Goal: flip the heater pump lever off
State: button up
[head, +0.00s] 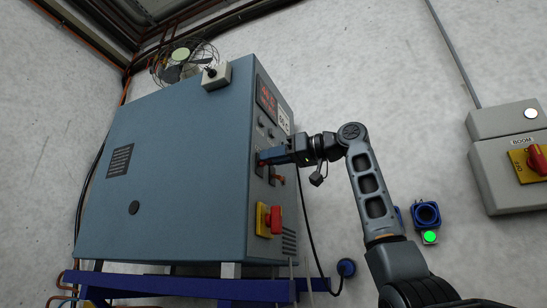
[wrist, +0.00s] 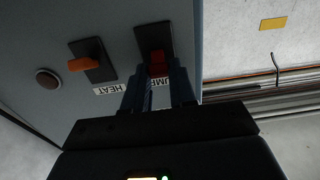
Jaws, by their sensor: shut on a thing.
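The heater is a large blue-grey cabinet (head: 170,170) with its controls on the narrow right face. In the wrist view, the red pump lever (wrist: 157,66) sits on a dark plate above a partly covered label reading "UMP". My gripper (wrist: 158,78) has one finger on each side of this lever and is shut on it. In the head view, my gripper (head: 264,158) reaches the control face from the right, with a bit of red at its fingertips. The lever's exact tilt is hard to tell.
An orange lever (wrist: 86,64) labelled HEAT is beside the pump lever, with a round dark button (wrist: 48,79) beyond it. A grey box with a red switch (head: 537,160) hangs at the right.

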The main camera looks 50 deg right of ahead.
grip_shut()
